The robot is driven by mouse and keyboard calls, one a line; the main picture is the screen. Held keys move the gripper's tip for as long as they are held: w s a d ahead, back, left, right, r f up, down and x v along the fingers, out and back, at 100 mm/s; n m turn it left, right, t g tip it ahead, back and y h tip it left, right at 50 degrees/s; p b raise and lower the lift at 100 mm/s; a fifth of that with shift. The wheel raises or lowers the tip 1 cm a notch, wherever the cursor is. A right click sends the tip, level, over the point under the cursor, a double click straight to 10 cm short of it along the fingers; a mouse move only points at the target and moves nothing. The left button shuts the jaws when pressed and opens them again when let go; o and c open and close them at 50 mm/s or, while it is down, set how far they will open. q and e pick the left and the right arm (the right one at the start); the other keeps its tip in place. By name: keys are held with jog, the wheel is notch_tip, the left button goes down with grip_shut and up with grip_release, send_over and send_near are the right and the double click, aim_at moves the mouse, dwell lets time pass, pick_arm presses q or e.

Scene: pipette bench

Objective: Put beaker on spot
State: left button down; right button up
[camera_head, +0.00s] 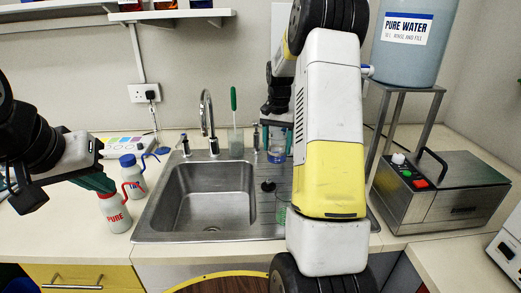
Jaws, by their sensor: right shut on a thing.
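My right gripper (277,124) is above the drainboard right of the sink basin, partly hidden behind my own arm. It is shut on a clear beaker (277,156) with a blue band, which appears upright. Whether the beaker touches the surface below cannot be told. A greenish clear item (282,212) shows at the drainboard's front, mostly hidden by my arm; I cannot tell whether it is the spot. My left gripper (102,183) is at the left, by the top of a white bottle marked PURE (115,214); its opening is unclear.
The steel sink (211,195) with its tap (207,115) fills the middle. A glass with a green-handled tool (235,140) stands behind it. A blue-capped bottle (132,178) is at left. A water tank (412,45) and steel device (455,185) stand right.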

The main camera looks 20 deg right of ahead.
aim_at(277, 155)
notch_tip(277, 155, down, 5)
jog(key=shift+r, duration=0.1)
jog(key=shift+w+d+r, duration=0.1)
jog(key=shift+w, duration=0.25)
jog(key=w, duration=0.2)
jog(key=w+f, duration=0.1)
jog(key=shift+w+d, duration=0.1)
jog(key=shift+d, duration=0.3)
jog(key=shift+f, duration=0.1)
jog(key=o, duration=1.4)
jog(key=shift+f, duration=0.1)
